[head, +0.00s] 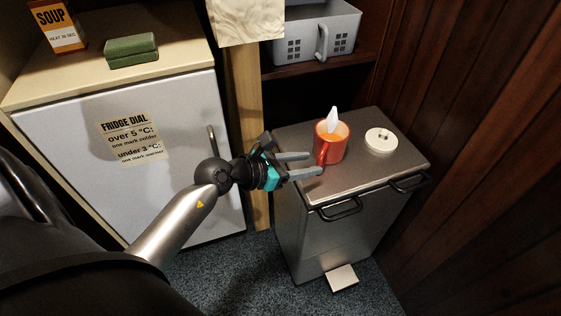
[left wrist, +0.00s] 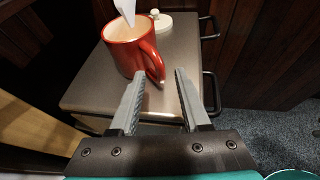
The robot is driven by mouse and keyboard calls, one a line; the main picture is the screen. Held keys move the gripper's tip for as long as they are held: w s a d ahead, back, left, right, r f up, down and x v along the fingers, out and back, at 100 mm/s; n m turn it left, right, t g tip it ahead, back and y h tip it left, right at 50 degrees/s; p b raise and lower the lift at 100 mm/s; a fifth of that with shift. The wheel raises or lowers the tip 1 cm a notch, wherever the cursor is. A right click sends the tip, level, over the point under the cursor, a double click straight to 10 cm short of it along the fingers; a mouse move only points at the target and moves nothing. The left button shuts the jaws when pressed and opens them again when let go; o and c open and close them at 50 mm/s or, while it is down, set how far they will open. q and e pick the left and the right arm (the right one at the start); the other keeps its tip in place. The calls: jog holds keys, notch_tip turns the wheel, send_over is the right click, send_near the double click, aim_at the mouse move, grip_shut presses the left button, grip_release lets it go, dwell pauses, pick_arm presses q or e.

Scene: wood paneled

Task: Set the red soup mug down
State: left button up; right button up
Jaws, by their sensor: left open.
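The red soup mug (head: 332,147) stands upright on the metal top of a pedal bin (head: 390,170). My left gripper (head: 315,164) is open just to the left of the mug. In the left wrist view the mug (left wrist: 130,55) stands beyond the two fingertips, with its handle (left wrist: 154,62) turned toward the gap between the fingers (left wrist: 158,77). I cannot tell whether a finger touches the handle. My right gripper is not in view.
A round white lid-like object (head: 380,141) lies right of the mug. The bin has black handles (head: 340,209) and a pedal (head: 342,278). A grey basket (head: 320,32) sits behind; wood panels bound the right.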

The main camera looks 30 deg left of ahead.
pick_arm(q)
jog(key=s+a+r+n+t+p, duration=0.25)
jog(key=s+r+n, duration=0.25)
jog(key=n, duration=0.3)
jog(key=a+f+n+y+b, duration=0.1)
jog(key=a+f+n+y, duration=0.3)
jog(key=n, duration=0.5)
jog(key=a+f+n+y, duration=0.2)
jog(key=f+n+y, duration=0.3)
jog(key=n, duration=0.4)
jog(key=s+d+f+n+g, duration=0.3)
jog(key=s+f+n+g, duration=0.5)
jog(key=f, duration=0.5)
jog(key=s+d+f+n+g+h, duration=0.3)
jog(key=s+d+f+n+g, duration=0.1)
jog(key=s+d+f, duration=0.3)
jog(key=s+d+n, duration=0.1)
jog(key=s+d, duration=0.1)
jog(key=shift+s+d+f, duration=0.2)
jog(key=shift+s+d, duration=0.05)
jog(key=shift+s, duration=0.15)
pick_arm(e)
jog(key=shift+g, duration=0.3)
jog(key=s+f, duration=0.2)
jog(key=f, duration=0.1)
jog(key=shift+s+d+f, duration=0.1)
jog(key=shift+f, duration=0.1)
